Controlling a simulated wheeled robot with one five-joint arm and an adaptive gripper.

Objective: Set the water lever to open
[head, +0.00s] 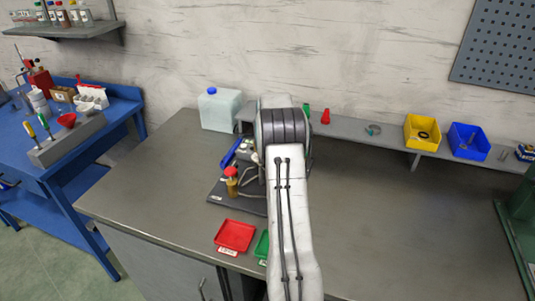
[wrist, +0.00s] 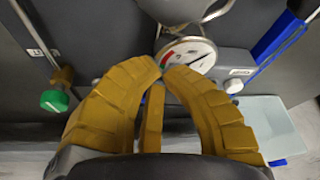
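A blue bar (head: 230,152), which may be the water lever, slants at the left of the bench device in the head view. Its blue part (wrist: 275,42) also shows at the upper right of the wrist view; I cannot tell its setting or read a label. My gripper (wrist: 165,66) has its brown fingertips together, with nothing visible between them. The tips overlap the lower edge of a round white gauge (wrist: 190,55) in the picture; contact cannot be told. The blue bar is apart from the fingers, to their right. My arm hides the gripper and much of the device in the head view.
A green knob (wrist: 54,101) is left of the fingers and a white knob (wrist: 233,86) is right. A translucent jug (head: 220,110) stands behind the device. Red (head: 234,236) and green (head: 262,246) trays lie in front. The bench's right side is clear.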

